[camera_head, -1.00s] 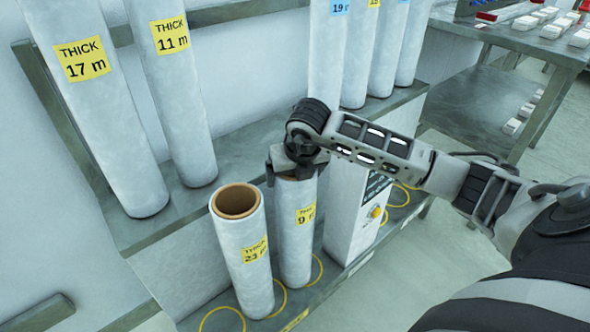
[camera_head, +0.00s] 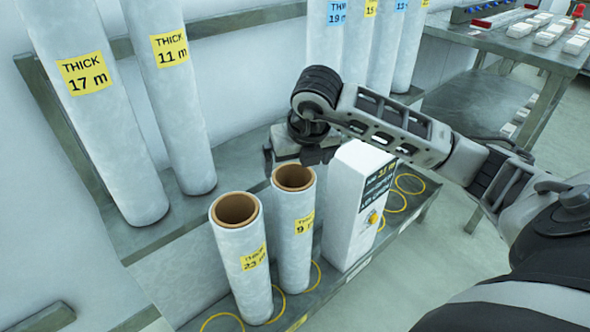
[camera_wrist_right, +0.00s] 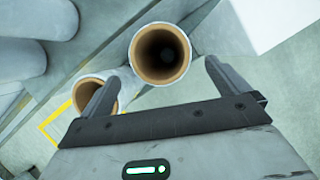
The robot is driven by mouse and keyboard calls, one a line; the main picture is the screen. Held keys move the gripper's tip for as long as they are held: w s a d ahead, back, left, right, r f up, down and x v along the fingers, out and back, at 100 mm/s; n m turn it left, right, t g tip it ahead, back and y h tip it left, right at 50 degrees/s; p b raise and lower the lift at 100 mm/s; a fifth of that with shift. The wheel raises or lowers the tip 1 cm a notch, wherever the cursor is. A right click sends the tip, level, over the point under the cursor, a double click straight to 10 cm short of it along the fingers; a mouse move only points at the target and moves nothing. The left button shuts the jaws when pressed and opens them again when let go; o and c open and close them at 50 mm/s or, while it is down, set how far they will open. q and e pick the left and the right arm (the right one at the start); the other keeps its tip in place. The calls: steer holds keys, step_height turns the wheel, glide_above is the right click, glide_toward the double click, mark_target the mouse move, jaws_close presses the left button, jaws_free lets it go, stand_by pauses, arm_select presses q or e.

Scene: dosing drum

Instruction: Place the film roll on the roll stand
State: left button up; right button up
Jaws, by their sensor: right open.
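The white film roll with the yellow "9 m" label (camera_head: 296,245) stands upright on the low roll stand (camera_head: 352,272), its brown core open at the top. Another roll labelled "THICK 23 m" (camera_head: 243,275) stands upright close to its left. My right gripper (camera_head: 297,157) is just above and behind the top of the 9 m roll, open and apart from it. The right wrist view shows my right gripper's two spread fingers (camera_wrist_right: 165,92) with nothing held between them, and two roll ends beyond. My left gripper is not in view.
A white box with a display and yellow button (camera_head: 352,205) stands on the stand right of the rolls. Empty yellow rings (camera_head: 410,184) lie beyond it. Tall rolls (camera_head: 172,95) lean on the back shelf. A side table (camera_head: 510,40) is at upper right.

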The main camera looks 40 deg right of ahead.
steer(key=shift+v, duration=1.35)
steer(key=s+a+f+n+g+y, duration=0.15)
steer(key=s+a+y, duration=0.35)
steer(key=a, duration=0.5)
steer(key=s+a+f+n+g+y, duration=0.1)
steer(key=s+a+f+n+y, duration=0.1)
steer(key=a+y, duration=0.6)
steer(key=a+r+m+t+y, duration=0.75)
steer(key=r+m+t, duration=0.25)
steer(key=m, duration=0.2)
steer(key=w+d+f+m+t+h, duration=0.2)
steer(key=d+f+m+t+h, duration=0.5)
steer(key=m+h, duration=0.6)
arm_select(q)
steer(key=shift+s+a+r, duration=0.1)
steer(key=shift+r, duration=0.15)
arm_select(e)
steer(key=s+f+m+g+h, duration=0.1)
steer(key=s+f+m+g, duration=0.3)
steer(key=f, duration=0.3)
steer(key=s+f+m+g, duration=0.4)
steer(key=f, duration=0.4)
steer(key=shift+s+a+m+h, duration=0.35)
